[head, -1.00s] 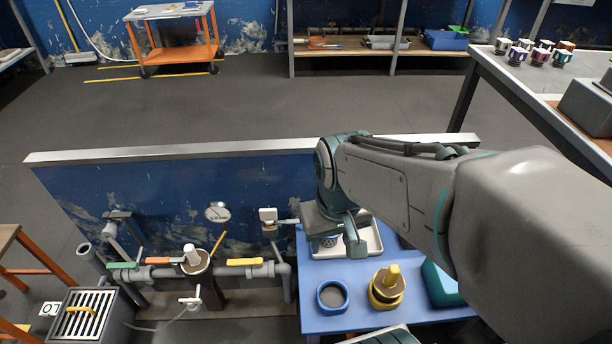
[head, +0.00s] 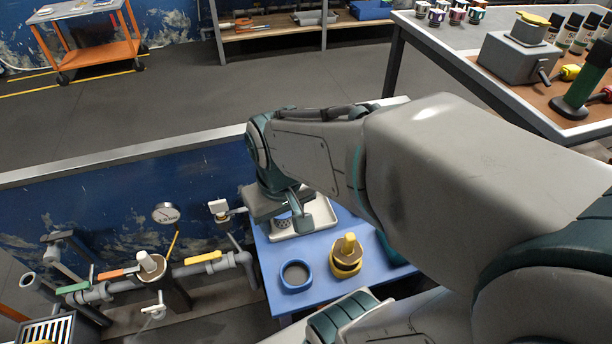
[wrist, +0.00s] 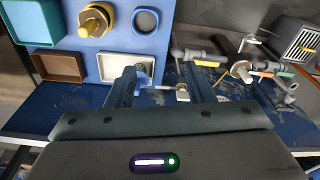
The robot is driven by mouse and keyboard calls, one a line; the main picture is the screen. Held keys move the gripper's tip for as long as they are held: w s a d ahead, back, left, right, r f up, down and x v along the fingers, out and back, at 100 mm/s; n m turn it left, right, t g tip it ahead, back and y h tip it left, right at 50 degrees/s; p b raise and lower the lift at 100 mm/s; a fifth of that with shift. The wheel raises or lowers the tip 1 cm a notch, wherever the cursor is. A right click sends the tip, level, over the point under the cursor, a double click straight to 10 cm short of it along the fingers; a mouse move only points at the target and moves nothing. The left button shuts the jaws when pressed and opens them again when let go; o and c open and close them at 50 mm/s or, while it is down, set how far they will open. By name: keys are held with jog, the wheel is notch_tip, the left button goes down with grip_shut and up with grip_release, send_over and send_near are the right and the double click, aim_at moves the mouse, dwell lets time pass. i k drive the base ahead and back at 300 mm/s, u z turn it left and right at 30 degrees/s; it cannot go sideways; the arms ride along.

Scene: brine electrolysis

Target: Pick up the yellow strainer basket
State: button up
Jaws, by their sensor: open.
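The yellow strainer basket (head: 348,243), with a yellow knob on a tan disc, sits upright in a yellow ring holder (head: 345,270) on the blue table. In the wrist view the basket (wrist: 93,20) is at the upper left, with its holder around it. My gripper (head: 296,214) is over the white tray, to the left of and behind the basket in the head view. In the wrist view my gripper (wrist: 163,88) has its two fingers spread with nothing held between them. The basket's lower part is hidden inside the holder.
The empty blue ring holder (head: 296,276) stands left of the basket. The white tray (head: 322,230) holds a small mesh piece. A teal tray (wrist: 33,22) and a brown tray (wrist: 56,66) are nearby. Pipes with valves (head: 200,264) stand left of the blue table (head: 262,245).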

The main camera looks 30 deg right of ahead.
aim_at(346, 251)
jog(key=k, duration=1)
jog(key=u, duration=1.35)
jog(key=i, duration=1.05)
jog(key=z, duration=2.95)
